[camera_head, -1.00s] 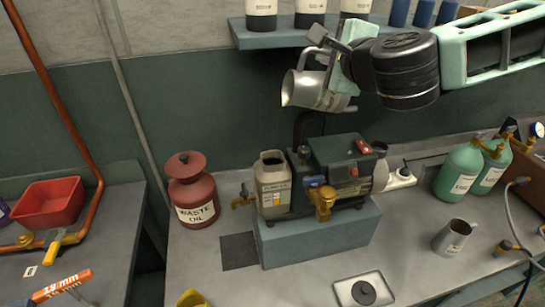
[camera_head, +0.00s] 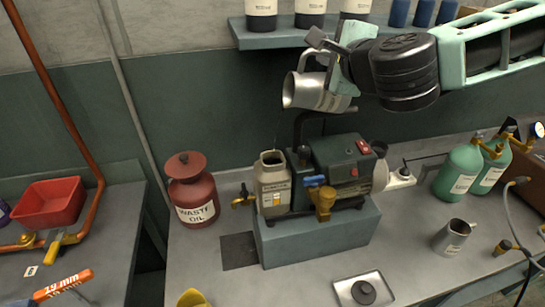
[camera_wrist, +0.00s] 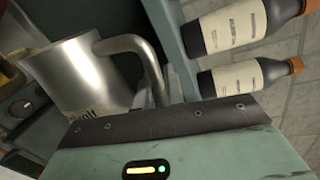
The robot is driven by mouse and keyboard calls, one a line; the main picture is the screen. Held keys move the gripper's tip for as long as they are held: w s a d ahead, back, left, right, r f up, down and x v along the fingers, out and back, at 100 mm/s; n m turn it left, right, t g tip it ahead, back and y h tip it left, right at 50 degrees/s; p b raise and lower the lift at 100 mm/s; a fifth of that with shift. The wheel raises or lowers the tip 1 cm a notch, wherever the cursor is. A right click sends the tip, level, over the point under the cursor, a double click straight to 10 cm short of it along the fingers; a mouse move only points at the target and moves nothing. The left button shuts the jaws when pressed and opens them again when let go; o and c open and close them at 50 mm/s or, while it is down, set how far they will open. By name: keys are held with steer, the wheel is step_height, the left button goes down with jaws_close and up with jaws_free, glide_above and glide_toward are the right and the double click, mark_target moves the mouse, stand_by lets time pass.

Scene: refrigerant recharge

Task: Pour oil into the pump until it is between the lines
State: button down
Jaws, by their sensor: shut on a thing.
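My gripper (camera_head: 328,62) is shut on the handle of a metal jug (camera_head: 318,93), held in the air above the pump. The jug lies tipped far over, mouth to the left. The wrist view shows the jug (camera_wrist: 80,85) and its handle close to my gripper's edge. The pump (camera_head: 340,160) is dark green with a red switch and stands on a grey-blue block. At its left end is a beige reservoir (camera_head: 272,195) with an open top, below and left of the jug's mouth.
A red waste oil can (camera_head: 192,200) stands left of the pump. A second metal jug (camera_head: 452,238) and green cylinders (camera_head: 460,172) are to the right. A shelf (camera_head: 285,40) with bottles is behind the jug. A small plate (camera_head: 355,297) lies in front.

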steer(key=shift+a, duration=0.1)
stand_by(0.4)
steer(key=d+m, duration=0.1)
steer(key=d+m+b, duration=0.1)
steer(key=d+m+y+b, duration=0.1)
steer(key=shift+w+d+f, duration=0.2)
steer(key=shift+w, duration=0.15)
steer(key=shift+s+r+m+y+b, duration=0.15)
steer(key=shift+m+y+b, duration=0.15)
steer(key=shift+m, duration=0.3)
steer(key=shift+a+r, duration=0.1)
steer(key=shift+r, duration=0.1)
steer(key=shift+f, duration=0.1)
steer(key=shift+d+f+m+b, duration=0.2)
steer(key=shift+m+b, duration=0.25)
steer(key=shift+m, duration=0.05)
steer(key=shift+r, duration=0.15)
steer(key=shift+m, duration=0.3)
